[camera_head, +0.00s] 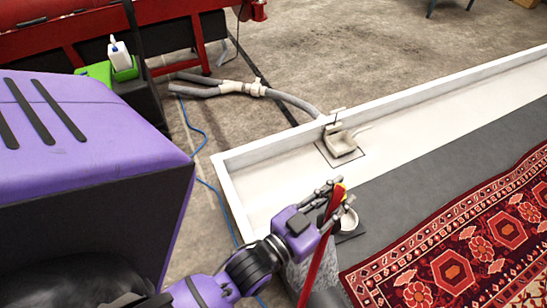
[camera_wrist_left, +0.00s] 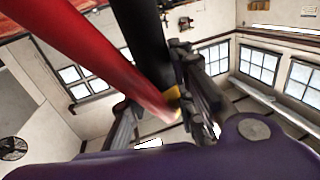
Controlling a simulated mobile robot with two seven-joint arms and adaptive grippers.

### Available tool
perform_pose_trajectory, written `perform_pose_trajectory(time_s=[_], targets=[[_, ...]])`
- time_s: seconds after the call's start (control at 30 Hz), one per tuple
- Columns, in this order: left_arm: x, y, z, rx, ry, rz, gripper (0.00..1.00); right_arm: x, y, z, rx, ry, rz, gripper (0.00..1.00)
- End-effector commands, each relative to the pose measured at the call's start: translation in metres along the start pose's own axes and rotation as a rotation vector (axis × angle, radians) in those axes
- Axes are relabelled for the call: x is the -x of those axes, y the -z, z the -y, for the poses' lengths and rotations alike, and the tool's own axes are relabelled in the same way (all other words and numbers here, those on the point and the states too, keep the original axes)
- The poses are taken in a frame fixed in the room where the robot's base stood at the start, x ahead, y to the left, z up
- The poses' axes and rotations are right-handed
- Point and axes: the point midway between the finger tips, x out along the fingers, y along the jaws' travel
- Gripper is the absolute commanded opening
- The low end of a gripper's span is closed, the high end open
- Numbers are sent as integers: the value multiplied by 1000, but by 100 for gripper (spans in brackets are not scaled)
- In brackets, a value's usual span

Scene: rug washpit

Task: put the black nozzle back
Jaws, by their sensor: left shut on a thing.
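My left gripper (camera_head: 335,196) is shut on a long red shaft (camera_head: 317,262) with a yellow part at its upper end. The shaft slants down toward the bottom of the head view. In the left wrist view the red shaft (camera_wrist_left: 95,60) runs from the upper left to the yellow part between the fingers (camera_wrist_left: 165,110). A thick black piece (camera_wrist_left: 142,40) runs beside it to the same spot. I cannot tell whether this black piece is the black nozzle. A round, pale cup-like holder (camera_head: 348,222) on a dark square shows just right of the gripper. My right gripper is out of view.
A white-walled wash pit (camera_head: 285,150) stretches to the right, with a beige drain fitting (camera_head: 340,143) and grey hose (camera_head: 290,98). A patterned red rug (camera_head: 460,265) lies on grey matting (camera_head: 430,165). A large purple machine (camera_head: 90,130) stands at left; a blue cable (camera_head: 192,125) crosses the floor.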

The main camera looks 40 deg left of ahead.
Motion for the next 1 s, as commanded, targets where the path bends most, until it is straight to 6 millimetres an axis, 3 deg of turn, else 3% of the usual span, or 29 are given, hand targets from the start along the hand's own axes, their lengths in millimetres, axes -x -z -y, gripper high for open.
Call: perform_pose_trajectory(time_s=[0.03,0.1,0.5,0.8,1.0], targets=[[-4,-34,-6,-2,-22,7,0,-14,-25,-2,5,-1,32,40],[-11,-60,-13,-5,-46,4,0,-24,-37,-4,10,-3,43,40],[-60,-181,-37,-22,-167,-10,0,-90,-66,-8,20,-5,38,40],[-102,-258,-42,-34,-231,-14,0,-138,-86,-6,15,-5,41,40],[-119,-284,-42,-38,-251,-18,0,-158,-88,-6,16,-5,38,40]])
